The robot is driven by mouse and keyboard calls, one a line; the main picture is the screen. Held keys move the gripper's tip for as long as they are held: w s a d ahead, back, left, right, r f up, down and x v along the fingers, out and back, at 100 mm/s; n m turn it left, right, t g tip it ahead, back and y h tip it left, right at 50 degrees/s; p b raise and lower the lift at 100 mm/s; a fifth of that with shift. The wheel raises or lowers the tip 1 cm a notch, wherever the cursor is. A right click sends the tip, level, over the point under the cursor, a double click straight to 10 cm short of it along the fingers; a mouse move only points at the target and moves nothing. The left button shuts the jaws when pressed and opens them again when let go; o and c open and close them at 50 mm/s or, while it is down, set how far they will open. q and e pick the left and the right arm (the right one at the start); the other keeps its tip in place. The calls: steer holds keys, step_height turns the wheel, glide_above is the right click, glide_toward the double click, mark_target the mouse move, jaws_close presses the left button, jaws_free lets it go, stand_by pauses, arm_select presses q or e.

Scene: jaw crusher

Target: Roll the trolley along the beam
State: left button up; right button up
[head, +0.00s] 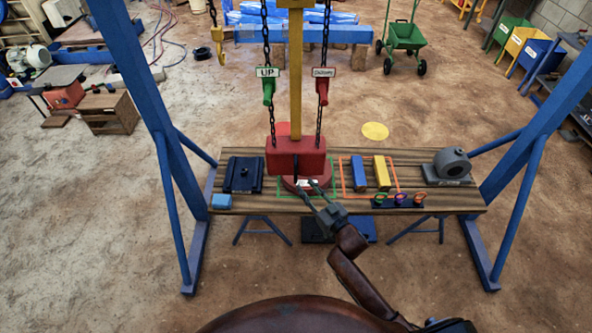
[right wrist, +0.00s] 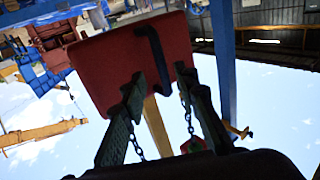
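A red block (head: 295,158) with a dark handle on its front hangs on a yellow post (head: 296,75) above the table. Two chains hang beside the post, with a green UP tag (head: 268,72) and a red tag (head: 323,72). The overhead beam is out of the head view; I cannot tell a trolley apart from the red block. My right gripper (head: 308,187) is open just below and in front of the block. In the right wrist view the red block (right wrist: 115,60) fills the middle, its dark handle (right wrist: 154,55) just beyond the open fingers. My left gripper is not in view.
Blue gantry legs (head: 150,100) stand at both sides of the wooden table (head: 240,205). On the table are a black plate (head: 244,174), blue and yellow blocks (head: 381,172), a grey housing (head: 452,164) and coloured rings. A round red base (head: 300,185) sits under the block.

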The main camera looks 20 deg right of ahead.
mark_target(296, 182)
steer(key=x, duration=0.7)
steer(key=shift+w+r+p, duration=0.15)
steer(key=shift+r+p, duration=0.05)
steer(key=shift+p, duration=0.1)
steer(key=shift+w+a, duration=0.1)
steer(key=shift+w, duration=0.1)
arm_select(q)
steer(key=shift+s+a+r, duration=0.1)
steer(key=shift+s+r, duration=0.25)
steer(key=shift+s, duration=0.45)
arm_select(e)
jaws_close()
